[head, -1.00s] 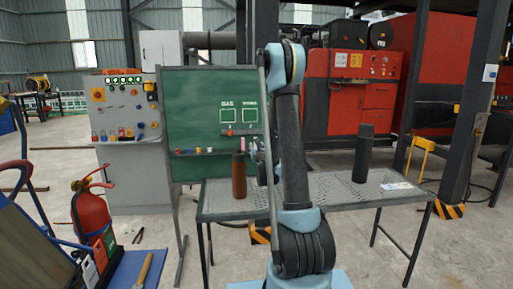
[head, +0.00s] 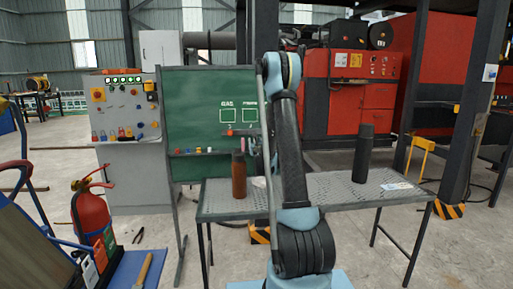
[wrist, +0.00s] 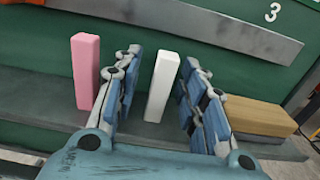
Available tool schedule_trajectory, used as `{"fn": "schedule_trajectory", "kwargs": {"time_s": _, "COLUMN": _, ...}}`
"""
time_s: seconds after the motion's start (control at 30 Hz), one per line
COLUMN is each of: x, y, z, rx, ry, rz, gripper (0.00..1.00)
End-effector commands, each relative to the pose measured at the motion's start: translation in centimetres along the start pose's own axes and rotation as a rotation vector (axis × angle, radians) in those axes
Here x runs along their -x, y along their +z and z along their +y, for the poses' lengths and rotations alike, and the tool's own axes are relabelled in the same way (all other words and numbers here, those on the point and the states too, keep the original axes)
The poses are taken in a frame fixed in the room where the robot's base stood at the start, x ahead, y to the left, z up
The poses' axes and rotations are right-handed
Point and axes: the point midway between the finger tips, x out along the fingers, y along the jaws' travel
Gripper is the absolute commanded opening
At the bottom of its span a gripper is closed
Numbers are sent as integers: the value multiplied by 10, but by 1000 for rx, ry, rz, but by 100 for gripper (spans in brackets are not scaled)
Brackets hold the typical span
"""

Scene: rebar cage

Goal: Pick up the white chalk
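The white chalk (wrist: 161,88) is a pale upright stick on the grey ledge of the green board in the wrist view. My gripper (wrist: 160,57) is open, with one finger on each side of the chalk. Gaps show between the chalk and both fingers. In the head view my gripper (head: 254,145) is small and partly hidden by my own arm in front of the board. I cannot make out the white chalk there.
A pink chalk (wrist: 86,70) stands just left of the left finger. A wooden block (wrist: 258,116) lies right of the right finger. The green board (head: 200,105) rises behind the ledge. A brown bottle (head: 239,176) and a dark bottle (head: 363,155) stand on the metal table (head: 325,190).

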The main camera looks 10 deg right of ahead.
Motion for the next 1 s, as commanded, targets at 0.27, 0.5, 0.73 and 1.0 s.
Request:
{"fn": "schedule_trajectory", "kwargs": {"time_s": 0.27, "x": 0, "y": 0, "z": 0, "rx": 0, "ry": 0, "rz": 0, "gripper": 0}}
{"fn": "schedule_trajectory", "kwargs": {"time_s": 0.5, "x": 0, "y": 0, "z": 0, "rx": 0, "ry": 0, "rz": 0, "gripper": 0}}
{"fn": "schedule_trajectory", "kwargs": {"time_s": 0.73, "x": 2, "y": 3, "z": 0, "rx": 0, "ry": 0, "rz": 0, "gripper": 0}}
{"fn": "schedule_trajectory", "kwargs": {"time_s": 1.0, "x": 5, "y": 32, "z": 0, "rx": 0, "ry": 0, "rz": 0, "gripper": 0}}
